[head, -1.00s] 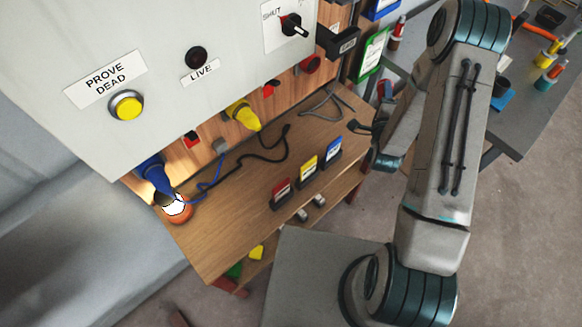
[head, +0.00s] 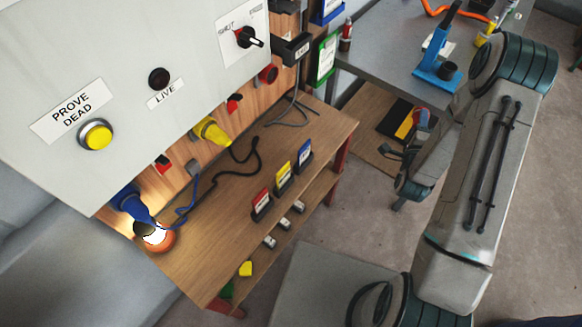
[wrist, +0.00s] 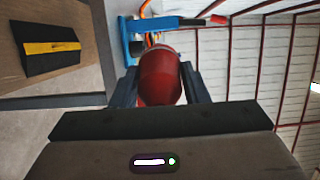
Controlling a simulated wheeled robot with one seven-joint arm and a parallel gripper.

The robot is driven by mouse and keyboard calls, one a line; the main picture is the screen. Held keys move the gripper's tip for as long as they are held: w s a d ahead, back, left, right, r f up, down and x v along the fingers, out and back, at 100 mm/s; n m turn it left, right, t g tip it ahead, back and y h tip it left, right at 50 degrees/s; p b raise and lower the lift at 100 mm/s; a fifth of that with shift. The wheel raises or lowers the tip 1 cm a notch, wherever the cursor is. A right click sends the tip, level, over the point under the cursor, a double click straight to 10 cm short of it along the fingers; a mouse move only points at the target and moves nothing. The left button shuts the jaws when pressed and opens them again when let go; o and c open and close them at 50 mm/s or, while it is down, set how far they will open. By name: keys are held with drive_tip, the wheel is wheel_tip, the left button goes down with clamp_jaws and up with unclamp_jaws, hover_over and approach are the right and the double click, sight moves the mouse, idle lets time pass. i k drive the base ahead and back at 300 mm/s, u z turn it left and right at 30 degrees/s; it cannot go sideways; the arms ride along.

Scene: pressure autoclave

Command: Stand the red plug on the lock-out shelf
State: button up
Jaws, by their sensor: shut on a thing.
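The red plug (wrist: 160,77) is held between the two dark fingers of my gripper (wrist: 158,88) in the wrist view, its rounded red body showing above the gripper's palm. In the head view my gripper (head: 404,148) is off to the right of the wooden bench, with red (head: 421,118) showing beside it, probably the plug. Behind it is a wooden surface (head: 366,118) carrying a black block with a yellow stripe (head: 400,118); both also show at left in the wrist view. I cannot tell whether this surface is the lock-out shelf.
A grey panel (head: 190,45) stands above the wooden bench (head: 225,215), which holds red, yellow and blue label cards. A blue plug (head: 130,203) and yellow plug (head: 210,131) sit at the panel. A blue stand (head: 438,65) is on the grey table (head: 385,45).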

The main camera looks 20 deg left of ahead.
sight(318, 133)
drive_tip(key=z, duration=1.05)
drive_tip(key=i, duration=1.3)
drive_tip(key=u, duration=3.35)
